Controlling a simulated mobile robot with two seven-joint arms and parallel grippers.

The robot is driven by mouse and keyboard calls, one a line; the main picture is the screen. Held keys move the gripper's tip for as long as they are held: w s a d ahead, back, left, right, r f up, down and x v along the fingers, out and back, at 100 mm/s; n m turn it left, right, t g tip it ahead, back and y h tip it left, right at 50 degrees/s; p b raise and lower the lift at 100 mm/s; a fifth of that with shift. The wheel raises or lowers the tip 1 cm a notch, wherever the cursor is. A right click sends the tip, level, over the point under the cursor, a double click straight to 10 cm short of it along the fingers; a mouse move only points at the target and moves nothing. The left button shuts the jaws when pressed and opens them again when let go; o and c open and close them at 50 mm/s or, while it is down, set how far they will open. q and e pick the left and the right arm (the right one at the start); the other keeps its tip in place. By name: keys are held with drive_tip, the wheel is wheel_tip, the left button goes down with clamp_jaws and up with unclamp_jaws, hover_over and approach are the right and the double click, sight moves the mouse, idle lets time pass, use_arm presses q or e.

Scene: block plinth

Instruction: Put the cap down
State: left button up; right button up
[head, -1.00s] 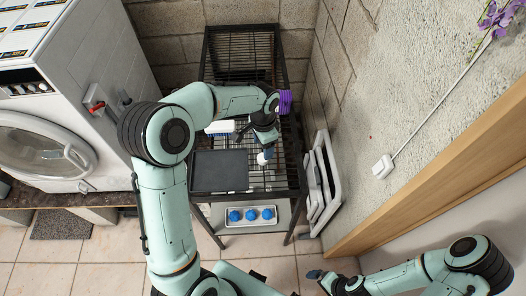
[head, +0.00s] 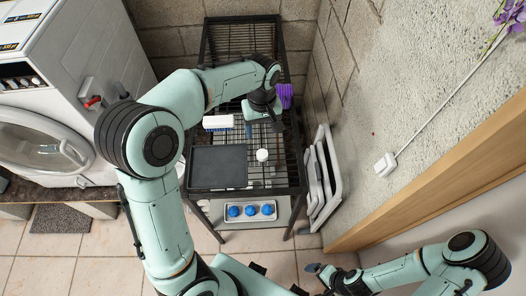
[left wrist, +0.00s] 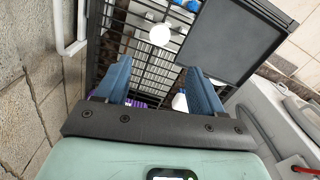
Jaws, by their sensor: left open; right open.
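The cap, a small white round piece (head: 262,155), rests on the black wire top of the rack (head: 284,178), right of a dark flat tray (head: 219,167). It also shows in the left wrist view (left wrist: 160,35), ahead of the fingertips and apart from them. My left gripper (head: 263,128) is open and empty, just behind the cap in the head view; its two blue fingers are spread in the left wrist view (left wrist: 157,68). My right gripper (head: 320,276) is open, low at the front right, away from the rack.
A white and blue item (head: 218,122) lies behind the dark tray. A purple thing (head: 285,95) is beside my left wrist. A light tray (head: 250,219) with three blue round pieces sits on the lower shelf. White folded frames (head: 322,180) lean by the right wall. A washing machine stands left.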

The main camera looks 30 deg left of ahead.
use_arm(q)
drive_tip(key=n, duration=0.2)
hover_over(262, 152)
drive_tip(key=f, duration=0.3)
drive_tip(key=f+b, duration=0.1)
drive_tip(key=f, duration=0.3)
drive_tip(key=shift+s+f, duration=0.2)
drive_tip(key=shift+f, duration=0.1)
drive_tip(key=shift+w+f, duration=0.15)
drive_tip(key=shift+f, duration=2.65)
drive_tip(key=c, duration=1.1)
drive_tip(key=shift+c, duration=0.3)
use_arm(e)
drive_tip(key=shift+s+f, duration=0.35)
drive_tip(key=shift+f, duration=0.2)
use_arm(q)
drive_tip(key=shift+r, duration=0.1)
wheel_tip(262, 152, up, 20)
drive_tip(key=p, duration=0.2)
use_arm(e)
drive_tip(key=w+r, duration=0.2)
drive_tip(key=shift+w+r, duration=0.1)
drive_tip(key=shift+r, duration=0.2)
